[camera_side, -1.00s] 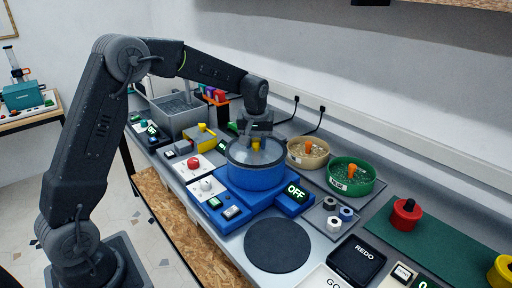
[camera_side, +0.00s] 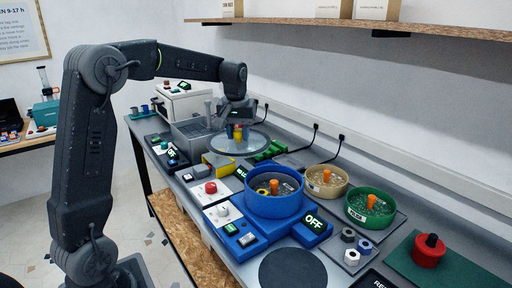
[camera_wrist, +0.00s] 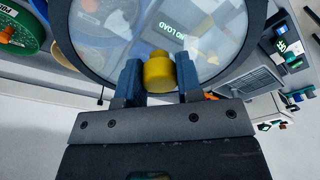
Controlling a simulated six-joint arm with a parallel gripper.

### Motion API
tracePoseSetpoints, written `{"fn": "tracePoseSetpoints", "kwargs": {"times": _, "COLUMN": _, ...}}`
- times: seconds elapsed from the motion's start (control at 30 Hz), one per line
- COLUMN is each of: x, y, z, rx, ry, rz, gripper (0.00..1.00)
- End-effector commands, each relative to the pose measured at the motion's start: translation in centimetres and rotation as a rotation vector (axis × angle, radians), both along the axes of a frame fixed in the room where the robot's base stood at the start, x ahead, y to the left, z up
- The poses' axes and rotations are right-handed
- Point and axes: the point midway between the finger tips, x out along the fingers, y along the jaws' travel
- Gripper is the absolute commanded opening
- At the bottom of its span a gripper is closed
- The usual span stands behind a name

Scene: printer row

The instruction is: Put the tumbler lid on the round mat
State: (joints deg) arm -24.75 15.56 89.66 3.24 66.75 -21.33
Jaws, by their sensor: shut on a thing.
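The tumbler lid (camera_side: 257,143) is a clear disc with a yellow knob. My gripper (camera_side: 237,129) is shut on the knob and holds the lid roughly level, up and behind the blue tumbler bowl (camera_side: 272,206). In the wrist view the yellow knob (camera_wrist: 159,73) sits between the two blue fingers of my gripper (camera_wrist: 160,80), and the clear lid (camera_wrist: 100,45) with its dark rim spreads beyond. The bowl is open, with pale grains and yellow and orange pieces inside. The round mat (camera_side: 292,269) is dark, bare and flat at the front of the bench.
A tan bowl (camera_side: 326,190) and a green bowl (camera_side: 370,217) stand right of the tumbler. Nuts (camera_side: 350,244) sit between the green bowl and mat. A red knobbed pot (camera_side: 429,252) is at the right. A grey bin is behind; a shelf (camera_side: 380,27) hangs above.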

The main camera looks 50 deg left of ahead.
Motion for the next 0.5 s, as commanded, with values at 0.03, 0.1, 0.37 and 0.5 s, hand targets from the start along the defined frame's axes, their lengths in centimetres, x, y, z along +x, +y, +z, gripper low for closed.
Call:
{"fn": "tracePoseSetpoints", "kwargs": {"times": 0.03, "x": -0.3, "y": 0.3, "z": 0.3, "rx": 0.000, "ry": -0.002, "rz": 0.001, "gripper": 0.05}}
{"fn": "tracePoseSetpoints", "kwargs": {"times": 0.1, "x": -0.5, "y": 0.6, "z": 0.5, "rx": 0.000, "ry": -0.001, "rz": 0.002, "gripper": 0.05}}
{"fn": "tracePoseSetpoints", "kwargs": {"times": 0.37, "x": -0.6, "y": 0.8, "z": 2.9, "rx": 0.002, "ry": -0.005, "rz": 0.000, "gripper": 0.05}}
{"fn": "tracePoseSetpoints", "kwargs": {"times": 0.5, "x": -0.5, "y": 0.8, "z": 5.4, "rx": 0.002, "ry": -0.005, "rz": 0.000, "gripper": 0.05}}
